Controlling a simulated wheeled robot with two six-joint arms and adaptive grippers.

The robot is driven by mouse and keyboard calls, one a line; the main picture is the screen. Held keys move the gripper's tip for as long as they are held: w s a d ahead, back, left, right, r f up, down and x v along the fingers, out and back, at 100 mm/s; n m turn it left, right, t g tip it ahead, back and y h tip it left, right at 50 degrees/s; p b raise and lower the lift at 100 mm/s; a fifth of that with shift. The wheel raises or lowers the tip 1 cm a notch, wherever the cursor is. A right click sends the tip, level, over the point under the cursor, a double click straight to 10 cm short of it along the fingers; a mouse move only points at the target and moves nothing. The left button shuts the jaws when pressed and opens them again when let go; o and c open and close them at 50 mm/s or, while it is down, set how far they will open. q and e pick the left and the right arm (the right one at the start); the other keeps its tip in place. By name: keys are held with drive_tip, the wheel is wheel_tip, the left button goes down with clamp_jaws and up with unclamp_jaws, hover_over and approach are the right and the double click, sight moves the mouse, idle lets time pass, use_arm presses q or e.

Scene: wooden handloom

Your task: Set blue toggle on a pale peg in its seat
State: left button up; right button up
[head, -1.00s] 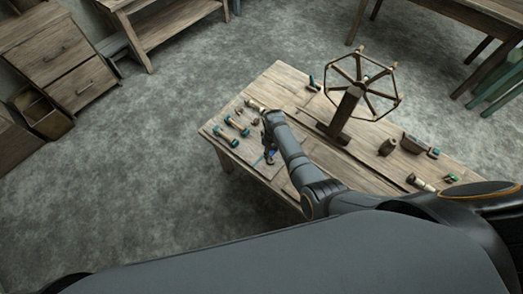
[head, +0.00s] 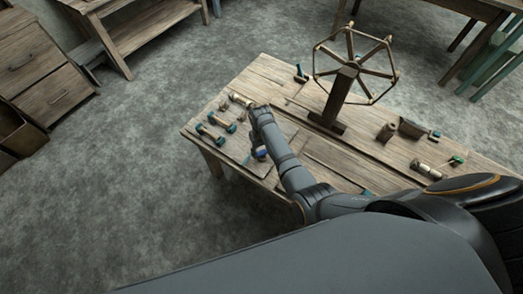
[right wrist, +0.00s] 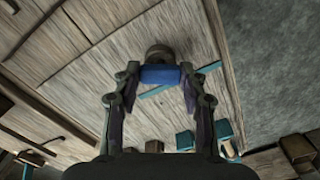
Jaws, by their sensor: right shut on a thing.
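The blue toggle (right wrist: 160,75) is a short blue block between the fingertips of my right gripper (right wrist: 158,78) in the right wrist view. The gripper is shut on it. A dark round knob (right wrist: 160,53) shows just beyond the block; I cannot tell whether they touch. In the head view my right gripper (head: 257,150) is low over the near left part of the wooden table (head: 300,150), with a bit of blue (head: 262,154) beside it. The pale peg and the seat cannot be made out clearly. My left gripper is out of view.
Teal-ended spools (head: 210,132) lie left of the gripper, with a pale roll (head: 241,100) behind. A spoked wooden wheel (head: 353,68) stands at the table's back. Another pale roll (head: 426,170) lies at the right. A thin teal strip (right wrist: 165,88) runs beneath the fingers.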

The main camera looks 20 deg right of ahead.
drive_tip(key=shift+f, duration=0.55)
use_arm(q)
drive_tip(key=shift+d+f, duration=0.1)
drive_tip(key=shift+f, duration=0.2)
use_arm(e)
drive_tip(key=o, duration=0.8)
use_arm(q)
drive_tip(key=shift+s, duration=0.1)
use_arm(e)
drive_tip(key=shift+r, duration=0.2)
wheel_tip(320, 180, up, 7)
drive_tip(key=shift+r, duration=0.1)
